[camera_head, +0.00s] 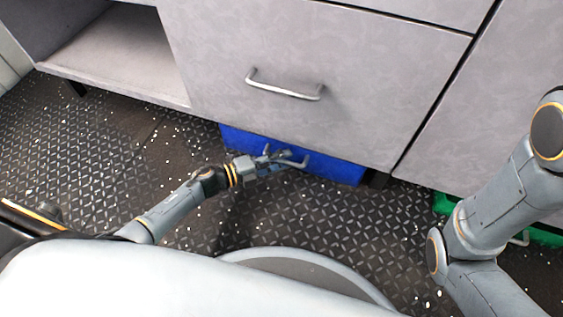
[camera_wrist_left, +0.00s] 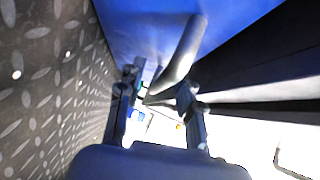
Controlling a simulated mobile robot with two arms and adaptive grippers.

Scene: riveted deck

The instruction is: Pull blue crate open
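The blue crate (camera_head: 336,170) sits low on the deck under the cabinet, its front showing below the cabinet's bottom edge. A grey bar handle (camera_head: 297,163) is on its front. My left gripper (camera_head: 277,160) is at this handle. In the left wrist view the blue crate (camera_wrist_left: 150,25) fills the top, and the handle (camera_wrist_left: 182,58) reaches down between the two fingers of my left gripper (camera_wrist_left: 158,92). The fingers stand apart on either side of the handle, with gaps showing. My right gripper is out of view; only my right arm shows.
A grey cabinet drawer (camera_head: 300,60) with a metal handle (camera_head: 284,88) is above the blue crate. A green crate (camera_head: 540,236) is low at the right, partly behind my right arm. An open shelf (camera_head: 115,55) is at the left. The patterned deck (camera_head: 350,225) before the blue crate is clear.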

